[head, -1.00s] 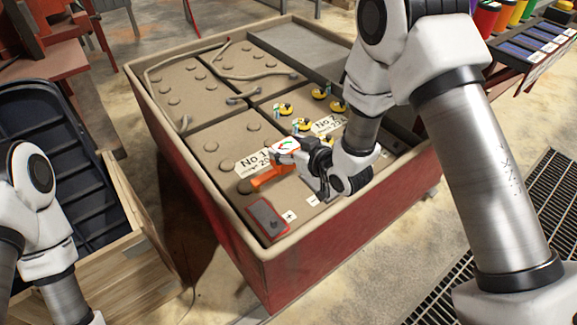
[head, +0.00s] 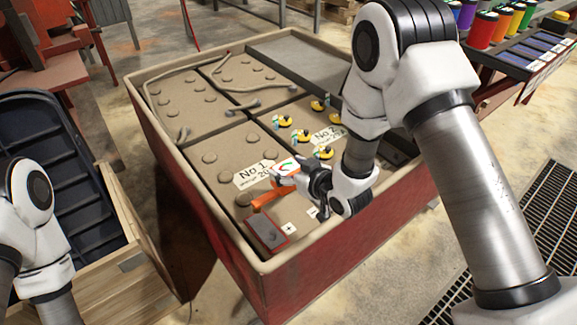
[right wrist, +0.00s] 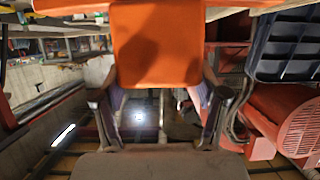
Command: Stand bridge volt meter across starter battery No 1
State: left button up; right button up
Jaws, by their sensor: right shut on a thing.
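The bridge volt meter (head: 268,199) is an orange piece with a white dial face. My right gripper (head: 304,181) is shut on it and holds it over the front part of battery No 1. In the right wrist view the orange body (right wrist: 158,45) lies between the two fingers (right wrist: 158,92). Starter battery No 1 (head: 214,188) is a brown block with round caps and a "No 1" label. Its front end has a grey pad outlined in red and "+" and "−" tags. Whether the meter touches the battery I cannot tell. My left gripper is out of view.
A red-sided crate (head: 300,285) with a raised rim surrounds the batteries. Several yellow-and-black pieces (head: 300,135) stand near the "No 2" label. Cables lie across the far batteries. A wooden box (head: 125,265) with a dark tray stands at left, and a rack of coloured containers at upper right.

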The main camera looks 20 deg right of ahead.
jog(key=shift+f+b, duration=1.05)
jog(key=shift+f, duration=1.1)
jog(key=o, duration=1.5)
jog(key=shift+c, duration=0.2)
jog(key=v, duration=1.2)
